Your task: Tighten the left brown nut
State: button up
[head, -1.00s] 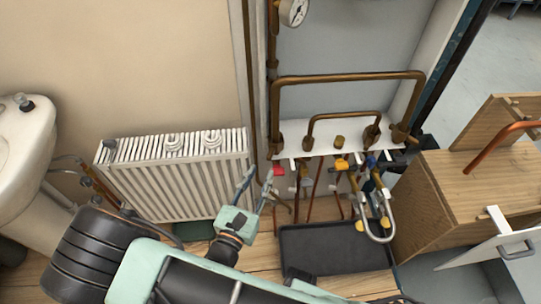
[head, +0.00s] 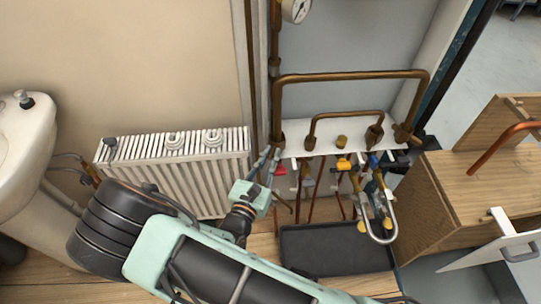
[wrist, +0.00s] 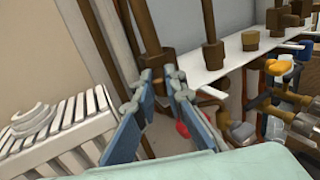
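The left brown nut (head: 279,141) sits at the foot of the leftmost vertical brass pipe, at the left end of the white shelf. In the wrist view the nut (wrist: 155,60) is just beyond my fingertips. My gripper (head: 269,155) points up toward it from just below and to the left. In the wrist view its two blue fingers (wrist: 161,82) stand apart with nothing held between them. The tips appear close to the nut, but I cannot tell whether they touch it.
A red valve handle (head: 280,170) hangs under the shelf, close right of my gripper. A white radiator (head: 180,175) stands to the left. Other brass pipes (head: 345,113) and valves (head: 345,163) are to the right. A black tray (head: 335,250) lies below.

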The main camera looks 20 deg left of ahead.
grip_shut()
jog(key=shift+a+m+h+b, duration=0.15)
jog(key=shift+a+m+h, duration=0.1)
jog(key=shift+m+h, duration=0.35)
jog(key=shift+a+m+h+b, duration=0.15)
jog(key=shift+a+m+h, duration=0.15)
jog(key=shift+h, duration=0.5)
jog(key=shift+d, duration=0.1)
jog(key=o, duration=0.6)
grip_release()
jog(key=shift+o, duration=0.2)
jog(key=shift+s, duration=0.1)
jog(key=s+a, duration=0.1)
jog(key=s, duration=1)
jog(key=shift+s+a, duration=0.25)
jog(key=shift+s, duration=0.1)
